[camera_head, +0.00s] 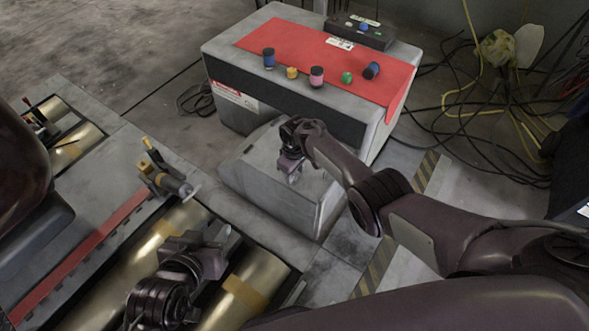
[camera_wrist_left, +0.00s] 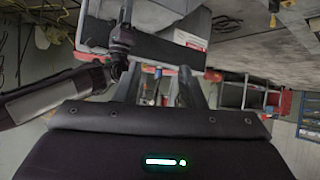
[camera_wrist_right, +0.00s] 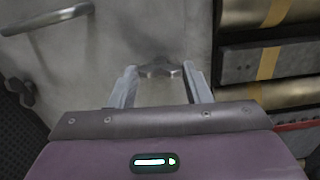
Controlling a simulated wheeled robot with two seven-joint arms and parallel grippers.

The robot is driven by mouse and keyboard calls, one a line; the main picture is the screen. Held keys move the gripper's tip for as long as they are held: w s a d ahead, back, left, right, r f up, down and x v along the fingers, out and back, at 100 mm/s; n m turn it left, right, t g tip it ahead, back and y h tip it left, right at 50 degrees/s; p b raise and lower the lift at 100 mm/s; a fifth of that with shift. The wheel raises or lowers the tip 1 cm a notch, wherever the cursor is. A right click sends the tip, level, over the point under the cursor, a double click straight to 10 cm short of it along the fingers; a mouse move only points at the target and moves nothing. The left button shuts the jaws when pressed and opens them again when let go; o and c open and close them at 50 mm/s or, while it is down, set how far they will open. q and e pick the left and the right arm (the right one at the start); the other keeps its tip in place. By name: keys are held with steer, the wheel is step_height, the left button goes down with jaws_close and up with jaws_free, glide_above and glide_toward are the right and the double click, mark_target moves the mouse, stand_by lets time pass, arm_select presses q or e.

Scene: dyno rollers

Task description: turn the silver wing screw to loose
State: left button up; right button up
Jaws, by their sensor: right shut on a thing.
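The silver wing screw (camera_wrist_right: 160,70) sits on a worn grey metal surface (camera_wrist_right: 150,30). In the right wrist view it lies between the fingertips of my right gripper (camera_wrist_right: 160,76), which is shut on it, with its two wings reaching toward the fingers. In the head view my right gripper (camera_head: 292,176) points down at the low grey cabinet (camera_head: 250,165); the screw cannot be made out there. My left gripper (camera_head: 224,247) is over the brass rollers at the lower left. In the left wrist view its fingers (camera_wrist_left: 158,78) stand apart with nothing between them.
A grey bench with a red mat (camera_head: 290,45) bears several small coloured knobs and a black button box (camera_head: 362,33). Brass rollers (camera_head: 110,285) and a clamp (camera_head: 165,180) are at left. Cables (camera_head: 490,100) lie on the floor at right. A bar handle (camera_wrist_right: 50,20) is near my right gripper.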

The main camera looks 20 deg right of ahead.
steer(key=shift+s+d, duration=0.1)
steer(key=shift+s, duration=0.1)
steer(key=o, duration=0.7)
steer(key=shift+o, duration=1.4)
